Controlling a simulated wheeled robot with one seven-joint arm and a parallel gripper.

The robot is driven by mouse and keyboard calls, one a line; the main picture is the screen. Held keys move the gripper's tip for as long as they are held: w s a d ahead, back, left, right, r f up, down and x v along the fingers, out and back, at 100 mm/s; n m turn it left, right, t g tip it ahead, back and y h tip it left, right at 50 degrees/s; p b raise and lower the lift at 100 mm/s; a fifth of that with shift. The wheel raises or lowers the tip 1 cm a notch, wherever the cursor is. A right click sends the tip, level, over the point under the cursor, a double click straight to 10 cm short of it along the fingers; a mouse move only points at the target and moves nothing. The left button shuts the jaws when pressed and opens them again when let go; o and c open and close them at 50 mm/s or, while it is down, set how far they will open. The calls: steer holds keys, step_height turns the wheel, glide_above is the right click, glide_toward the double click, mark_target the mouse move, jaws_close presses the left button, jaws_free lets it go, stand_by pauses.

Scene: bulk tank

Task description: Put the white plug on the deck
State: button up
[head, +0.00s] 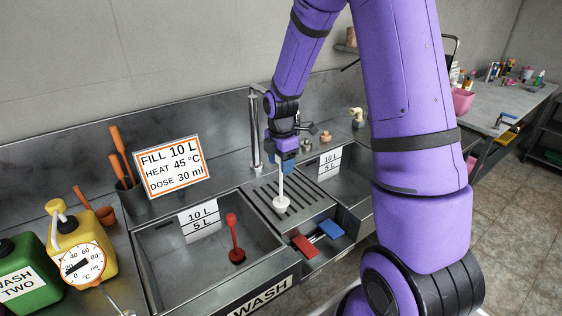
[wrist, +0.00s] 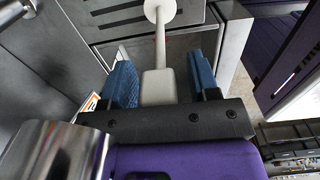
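The white plug (head: 282,203) has a round disc and a thin upright stem. It stands upright with its disc down on the grooved deck (head: 262,194) between the two basins, seemingly touching it. My gripper (head: 284,161) is just above, pointing down at the top of the stem. In the wrist view the plug's blocky handle (wrist: 158,88) sits between my blue fingers (wrist: 162,78). A gap shows beside the handle, clearest on the right, so the fingers look open around it.
A red plug (head: 235,238) stands in the left basin (head: 172,262). A tap (head: 255,130) rises behind the deck. A drawer with a red brush (head: 303,246) and a blue brush (head: 330,229) is open in front. Yellow (head: 82,238) and green (head: 28,272) jugs stand left.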

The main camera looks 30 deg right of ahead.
step_height(320, 180, up, 12)
steer(key=shift+r, duration=0.15)
steer(key=s+a+r+m+t, duration=0.1)
steer(key=s+a+r+m, duration=0.1)
steer(key=s+r+m, duration=0.2)
steer(key=s+a+r+m+t, duration=0.2)
steer(key=s+r+m, duration=0.3)
steer(key=s, duration=0.8)
steer(key=s+a+r+m+t, duration=0.2)
steer(key=s+a+r+m, duration=0.2)
steer(key=s+m, duration=0.5)
steer(key=shift+s+r, duration=0.15)
steer(key=shift+r, duration=0.3)
